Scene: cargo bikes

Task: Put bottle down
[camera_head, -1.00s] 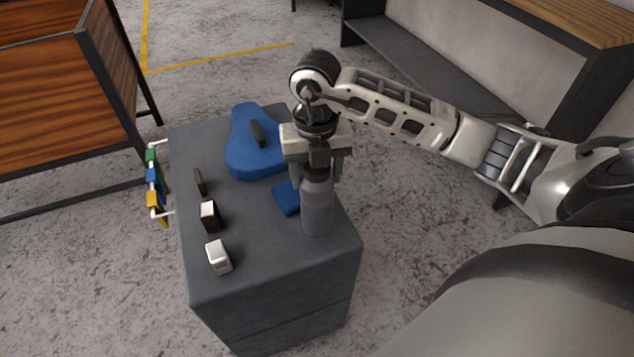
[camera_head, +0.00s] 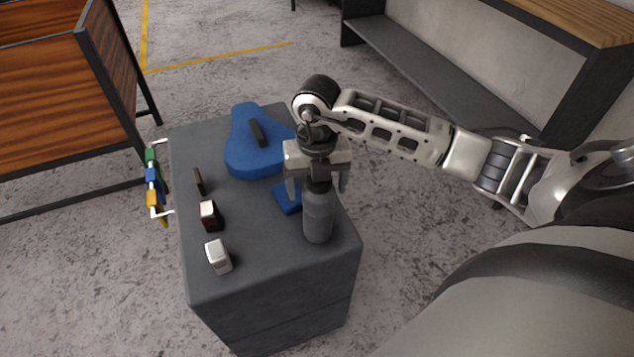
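A grey bottle (camera_head: 318,218) with a dark top stands upright at the front right of the dark grey cabinet top (camera_head: 265,265). My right gripper (camera_head: 318,186) points down over the bottle, with one finger on each side of its upper part. The fingers are spread wider than the bottle, with a small gap visible at the sides. The gripper's body partly hides the bottle's top. My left gripper is not in view.
A blue saddle-like piece (camera_head: 251,150) lies at the back of the cabinet, and a small blue block (camera_head: 287,199) lies beside the bottle. Coloured items (camera_head: 152,175) hang on the left side.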

